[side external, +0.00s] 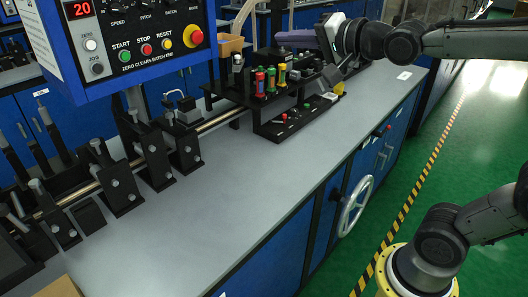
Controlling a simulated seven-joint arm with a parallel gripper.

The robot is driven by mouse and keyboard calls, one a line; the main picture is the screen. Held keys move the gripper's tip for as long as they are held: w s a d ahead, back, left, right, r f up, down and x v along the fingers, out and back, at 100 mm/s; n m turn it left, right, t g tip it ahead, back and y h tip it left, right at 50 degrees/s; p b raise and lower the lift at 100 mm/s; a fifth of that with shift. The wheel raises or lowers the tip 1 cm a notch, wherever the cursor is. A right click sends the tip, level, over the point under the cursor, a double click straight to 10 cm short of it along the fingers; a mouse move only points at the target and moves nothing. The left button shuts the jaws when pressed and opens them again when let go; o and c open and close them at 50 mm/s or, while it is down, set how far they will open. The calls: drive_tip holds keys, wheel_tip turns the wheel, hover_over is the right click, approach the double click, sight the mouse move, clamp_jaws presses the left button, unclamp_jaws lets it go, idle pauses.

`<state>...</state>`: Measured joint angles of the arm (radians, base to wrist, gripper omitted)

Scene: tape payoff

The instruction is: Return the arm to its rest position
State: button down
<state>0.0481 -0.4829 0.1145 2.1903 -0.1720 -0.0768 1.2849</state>
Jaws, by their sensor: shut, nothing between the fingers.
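My arm reaches in from the upper right over the far end of the grey workbench (235,180). My gripper (328,42) is at the end of this arm, above the black fixtures at the back right of the bench. It is small in this view, and its fingers are hard to make out against the dark parts behind. It looks shut, with no held object visible. The lower part of my arm and its round yellow-ringed base show at the lower right, beside the bench.
A blue control box (130,42) with buttons hangs at the upper left. A row of black brackets (118,190) carries a metal rod. A black rack (290,118) with coloured parts stands below my gripper. A handwheel (355,206) juts from the bench front. The bench's front middle is clear.

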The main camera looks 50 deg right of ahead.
drive_tip(key=s+a+f+n+g, duration=0.1)
drive_tip(key=s+f+n+g, duration=0.9)
drive_tip(key=s+f, duration=0.9)
drive_tip(key=s+n, duration=0.2)
drive_tip(key=n, duration=0.1)
drive_tip(key=shift+s+a+y, duration=0.25)
drive_tip(key=shift+s+y, duration=0.05)
drive_tip(key=shift+s, duration=0.05)
